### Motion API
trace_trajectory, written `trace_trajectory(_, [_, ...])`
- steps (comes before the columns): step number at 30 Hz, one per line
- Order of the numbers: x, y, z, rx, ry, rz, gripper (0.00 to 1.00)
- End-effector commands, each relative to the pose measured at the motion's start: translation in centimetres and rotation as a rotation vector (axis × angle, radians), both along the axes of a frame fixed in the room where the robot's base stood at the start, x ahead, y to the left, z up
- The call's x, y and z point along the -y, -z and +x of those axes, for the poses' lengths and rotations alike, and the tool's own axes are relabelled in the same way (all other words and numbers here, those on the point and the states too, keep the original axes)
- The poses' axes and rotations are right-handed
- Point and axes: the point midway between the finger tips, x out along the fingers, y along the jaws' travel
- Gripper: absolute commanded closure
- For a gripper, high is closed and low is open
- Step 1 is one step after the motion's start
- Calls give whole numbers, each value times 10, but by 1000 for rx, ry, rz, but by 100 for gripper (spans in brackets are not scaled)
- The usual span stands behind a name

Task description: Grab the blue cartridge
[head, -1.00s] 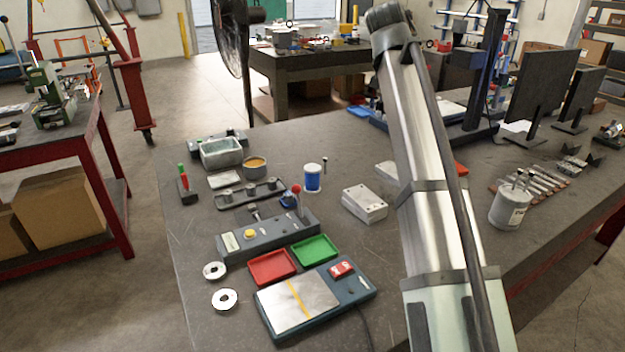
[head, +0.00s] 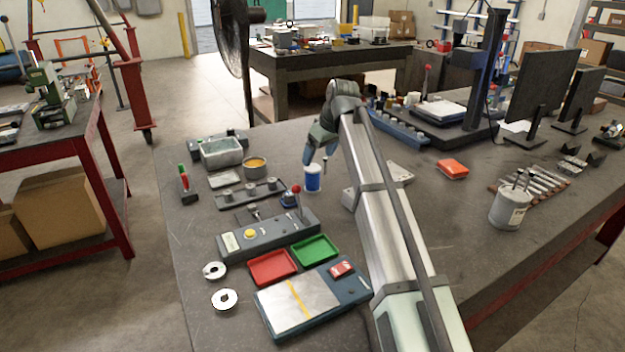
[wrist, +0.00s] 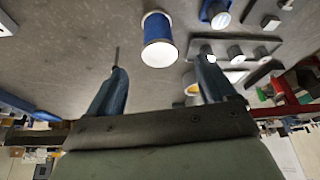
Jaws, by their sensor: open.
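The blue cartridge (head: 313,182) is a small upright blue cylinder with white ends, standing on the grey table in the head view. In the wrist view the cartridge (wrist: 158,27) shows at the top middle, ahead of the fingertips, its white end face toward me. My gripper (head: 333,152) is above and just behind the cartridge in the head view, pointing down. In the wrist view its two fingers (wrist: 161,66) are spread apart with nothing between them, and the cartridge lies roughly in line with the gap.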

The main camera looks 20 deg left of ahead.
Motion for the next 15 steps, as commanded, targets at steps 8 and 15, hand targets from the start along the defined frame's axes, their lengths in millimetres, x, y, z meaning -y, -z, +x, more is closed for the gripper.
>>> trace_trajectory(8, [-15, 43, 9, 0, 2, -1, 16])
trace_trajectory(15, [-19, 56, 12, 1, 4, 0, 16])
